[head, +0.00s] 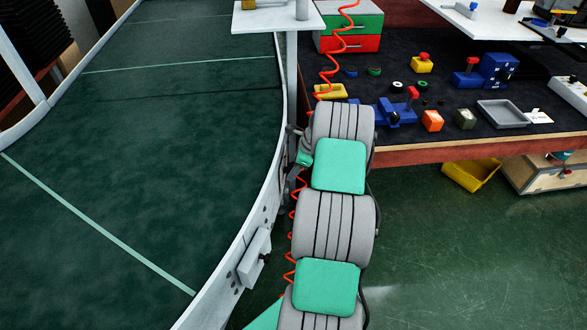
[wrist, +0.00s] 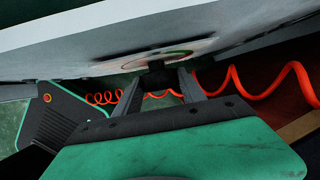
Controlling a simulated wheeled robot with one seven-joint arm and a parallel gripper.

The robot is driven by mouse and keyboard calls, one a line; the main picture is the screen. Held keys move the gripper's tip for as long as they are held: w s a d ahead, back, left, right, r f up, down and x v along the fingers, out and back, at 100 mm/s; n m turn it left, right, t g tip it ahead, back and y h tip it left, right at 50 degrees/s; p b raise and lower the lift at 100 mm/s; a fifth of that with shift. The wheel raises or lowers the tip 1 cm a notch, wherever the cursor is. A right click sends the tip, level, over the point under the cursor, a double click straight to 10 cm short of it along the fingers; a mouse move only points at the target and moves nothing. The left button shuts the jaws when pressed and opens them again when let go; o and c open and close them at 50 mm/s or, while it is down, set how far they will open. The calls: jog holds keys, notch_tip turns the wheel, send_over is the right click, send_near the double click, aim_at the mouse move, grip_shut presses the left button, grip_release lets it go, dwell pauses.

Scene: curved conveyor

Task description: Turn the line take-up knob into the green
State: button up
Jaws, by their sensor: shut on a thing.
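In the wrist view, the dark take-up knob (wrist: 157,74) sticks out from the conveyor's pale side rail. Behind it is a round dial (wrist: 180,54) with green and red arcs, seen at a very flat angle. My gripper (wrist: 159,88) is shut on the knob, one finger on each side. The knob's pointer and its place on the dial cannot be made out. In the head view, my arm reaches along the conveyor's right edge and hides the knob and dial.
The curved green conveyor (head: 150,120) fills the left, with a white side rail (head: 262,185). A small grey box (head: 254,258) is on the rail. A red coiled hose (wrist: 240,85) hangs close by my gripper. A cluttered workbench (head: 440,85) stands at right.

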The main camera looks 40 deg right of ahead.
jog(key=shift+c, duration=1.3)
jog(key=shift+s+a+f+n+t+h+b, duration=0.1)
jog(key=shift+n+t+h+b, duration=0.1)
jog(key=shift+t+h+b, duration=0.3)
jog(key=shift+s+a+f+n+t+h+b, duration=0.1)
jog(key=shift+n+t+h+b, duration=0.1)
jog(key=shift+t+h+b, duration=0.25)
jog(key=t+h+b, duration=0.2)
jog(key=b, duration=0.1)
jog(key=shift+s+a+f+n+t+h, duration=0.1)
jog(key=shift+a+f+n+t+h, duration=0.05)
jog(key=shift+f+n+t+h, duration=0.15)
jog(key=t+h+b, duration=0.2)
jog(key=b, duration=0.2)
jog(key=shift+f+n, duration=0.1)
jog(key=shift+n, duration=0.3)
jog(key=shift+s+a+t+h+b, duration=0.1)
jog(key=shift+t+h+b, duration=0.2)
jog(key=shift+b, duration=0.7)
jog(key=shift+r, duration=0.2)
